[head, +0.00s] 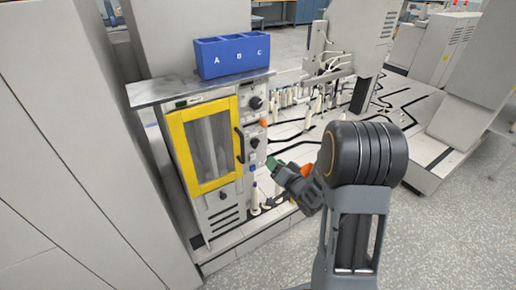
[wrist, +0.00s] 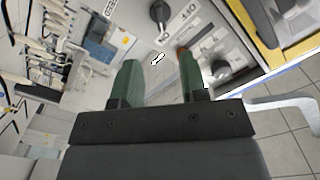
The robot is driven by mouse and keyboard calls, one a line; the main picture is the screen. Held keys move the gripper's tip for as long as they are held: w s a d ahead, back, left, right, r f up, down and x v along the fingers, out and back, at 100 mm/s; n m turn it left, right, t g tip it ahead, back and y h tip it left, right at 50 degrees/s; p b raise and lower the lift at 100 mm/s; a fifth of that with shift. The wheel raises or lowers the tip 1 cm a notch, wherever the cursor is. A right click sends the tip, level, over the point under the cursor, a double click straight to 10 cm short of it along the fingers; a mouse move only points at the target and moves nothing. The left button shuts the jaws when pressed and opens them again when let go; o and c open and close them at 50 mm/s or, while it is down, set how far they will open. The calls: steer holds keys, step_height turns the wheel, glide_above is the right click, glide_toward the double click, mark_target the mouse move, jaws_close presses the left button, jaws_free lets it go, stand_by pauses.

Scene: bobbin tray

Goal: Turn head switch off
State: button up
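A grey machine with a yellow-framed door (head: 207,146) has a control strip on its right side. An upper dark knob (head: 256,103) and a lower dark knob (head: 255,142) sit on it, with an orange part (head: 263,122) between them. In the wrist view one dark rotary switch (wrist: 160,12) has OFF and ON printed beside it, and another dark knob (wrist: 220,70) lies to the right. I cannot tell which one is the head switch. My gripper (wrist: 158,62) is open and empty, its green fingers short of the panel; it also shows below the lower knob (head: 273,163).
A blue bin marked A, B, C (head: 233,56) stands on the machine's top shelf. A black door handle (head: 240,145) sticks out left of the knobs. Several white bobbins and posts (head: 307,115) stand behind my gripper. Grey floor (head: 440,235) is free at the right.

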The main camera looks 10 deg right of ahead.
mark_target(257, 146)
steer(key=x, duration=1.1)
jaws_close()
